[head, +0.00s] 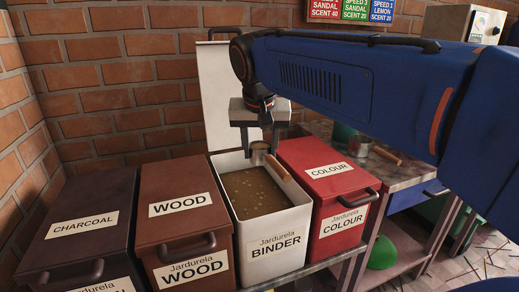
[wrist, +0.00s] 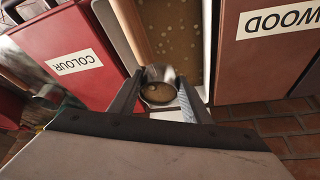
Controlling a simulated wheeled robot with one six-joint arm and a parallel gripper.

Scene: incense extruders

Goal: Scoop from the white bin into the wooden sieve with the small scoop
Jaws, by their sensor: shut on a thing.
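The white bin (head: 270,254), labelled BINDER, stands open between the wood bin and the red bin, with brownish powder (head: 252,190) inside. Its lid (head: 214,90) is raised against the brick wall. My gripper (head: 260,142) points down over the bin's back part, shut on the small scoop. The scoop's metal cup (head: 258,152) sits between the fingers, and its wooden handle (head: 278,169) slants toward the right wall. In the wrist view the cup (wrist: 160,76) shows tan inside; whether that is powder I cannot tell. I cannot make out the wooden sieve in either view.
Closed wood (head: 182,228) and charcoal (head: 85,232) bins stand to the left, and a closed red colour bin (head: 325,160) to the right. On the bench (head: 410,174) beyond are a metal cup (head: 360,146) and a wooden handle (head: 386,155). A green bowl-like thing (head: 382,252) sits below.

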